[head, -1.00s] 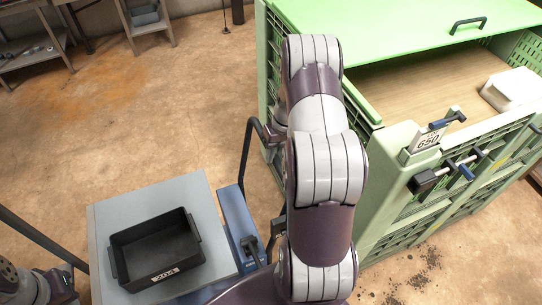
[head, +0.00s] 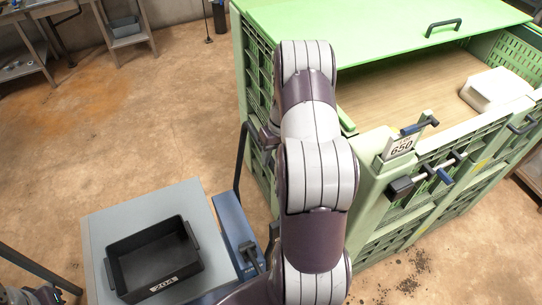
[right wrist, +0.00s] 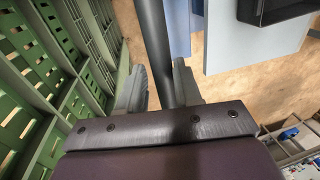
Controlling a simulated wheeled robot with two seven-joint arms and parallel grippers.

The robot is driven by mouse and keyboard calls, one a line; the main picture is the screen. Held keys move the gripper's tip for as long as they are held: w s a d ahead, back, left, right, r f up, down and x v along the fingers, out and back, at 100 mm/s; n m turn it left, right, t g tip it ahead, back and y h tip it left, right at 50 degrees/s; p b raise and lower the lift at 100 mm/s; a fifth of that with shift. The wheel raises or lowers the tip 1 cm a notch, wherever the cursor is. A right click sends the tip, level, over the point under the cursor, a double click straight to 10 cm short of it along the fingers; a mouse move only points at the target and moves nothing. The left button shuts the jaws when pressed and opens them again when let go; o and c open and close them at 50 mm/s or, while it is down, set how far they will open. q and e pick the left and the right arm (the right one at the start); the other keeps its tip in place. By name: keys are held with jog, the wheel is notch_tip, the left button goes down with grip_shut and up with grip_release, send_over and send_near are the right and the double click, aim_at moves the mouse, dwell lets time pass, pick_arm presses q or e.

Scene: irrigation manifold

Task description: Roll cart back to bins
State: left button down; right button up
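The cart (head: 100,222) has a flat grey-blue top and a blue end section (head: 232,226), with dark tubular handle bars. A black tray labelled 204 (head: 160,284) sits on its top. The cart handle (head: 239,170) rises at its right side; in the right wrist view this dark bar (right wrist: 155,35) passes between the fingers of my right gripper (right wrist: 160,88), which appears shut on it. In the head view, my right arm hides most of this gripper. My left gripper (head: 45,296) is at the bottom left edge by another dark bar; its fingers are not clear.
A large green slatted bin (head: 375,190) with a 650 tag (head: 401,148), clamps and a half-open lid (head: 370,30) stands close on the right. A white block (head: 495,88) lies inside it. Workbenches (head: 30,70) stand far left. Open concrete floor lies between.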

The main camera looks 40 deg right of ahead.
jog(key=shift+o, duration=0.9)
jog(key=shift+d, duration=0.1)
jog(key=shift+d+r, duration=0.1)
jog(key=shift+r, duration=0.25)
notch_tip(320, 180, up, 12)
jog(key=s+d, duration=0.1)
jog(key=d, duration=0.1)
jog(key=shift+d+f+p, duration=0.15)
jog(key=shift+d+p, duration=0.05)
jog(key=shift+p, duration=0.25)
